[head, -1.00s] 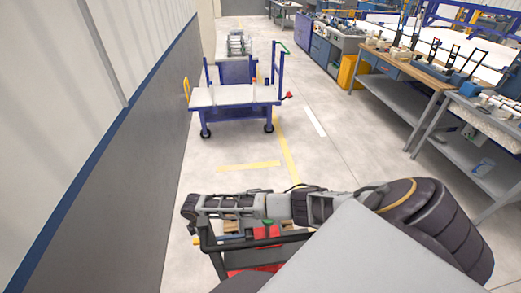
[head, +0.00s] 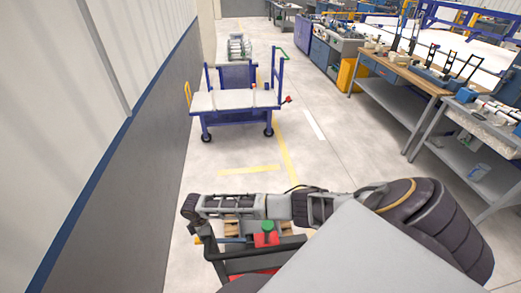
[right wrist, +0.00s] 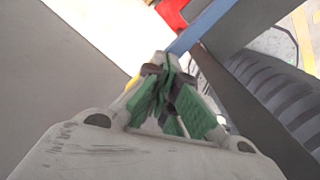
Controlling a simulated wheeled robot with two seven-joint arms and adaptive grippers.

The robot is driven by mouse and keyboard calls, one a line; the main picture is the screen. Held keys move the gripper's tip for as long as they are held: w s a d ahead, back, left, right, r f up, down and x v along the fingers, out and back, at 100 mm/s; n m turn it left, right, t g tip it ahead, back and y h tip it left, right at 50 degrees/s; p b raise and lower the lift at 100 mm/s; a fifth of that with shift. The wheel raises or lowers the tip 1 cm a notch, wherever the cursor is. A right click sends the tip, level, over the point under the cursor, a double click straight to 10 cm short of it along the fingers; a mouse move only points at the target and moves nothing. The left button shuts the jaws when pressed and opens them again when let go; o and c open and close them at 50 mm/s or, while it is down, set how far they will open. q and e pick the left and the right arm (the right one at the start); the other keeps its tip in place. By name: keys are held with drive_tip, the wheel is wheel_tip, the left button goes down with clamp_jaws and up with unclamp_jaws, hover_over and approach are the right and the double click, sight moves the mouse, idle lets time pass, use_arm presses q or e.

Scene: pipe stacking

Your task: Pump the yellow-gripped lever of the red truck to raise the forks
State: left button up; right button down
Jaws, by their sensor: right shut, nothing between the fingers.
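The red truck shows at the bottom of the head view: a red block (head: 266,240) with a green top and a dark handle frame (head: 222,254), partly cut off and partly behind my right arm. A small yellow piece (head: 197,239), possibly the lever's grip, shows below the arm's left end. My right gripper (right wrist: 168,85) is shut and empty in the right wrist view, its green-padded fingers together. A yellow edge (right wrist: 133,80) lies just left of the fingers; I cannot tell whether they touch it. A blue bar (right wrist: 202,24) and a red part (right wrist: 171,13) lie beyond. My left gripper is out of view.
A blue cart (head: 235,100) with a pale deck stands farther ahead on the floor. A wall (head: 120,170) runs along the left. Workbenches (head: 408,75) line the right. Part of a wooden pallet shows behind my right arm. The floor between truck and cart is clear.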

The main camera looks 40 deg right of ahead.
drive_tip(key=shift+r+p, duration=0.95)
drive_tip(key=shift+r, duration=0.55)
wheel_tip(320, 180, up, 4)
drive_tip(key=shift+r, duration=0.1)
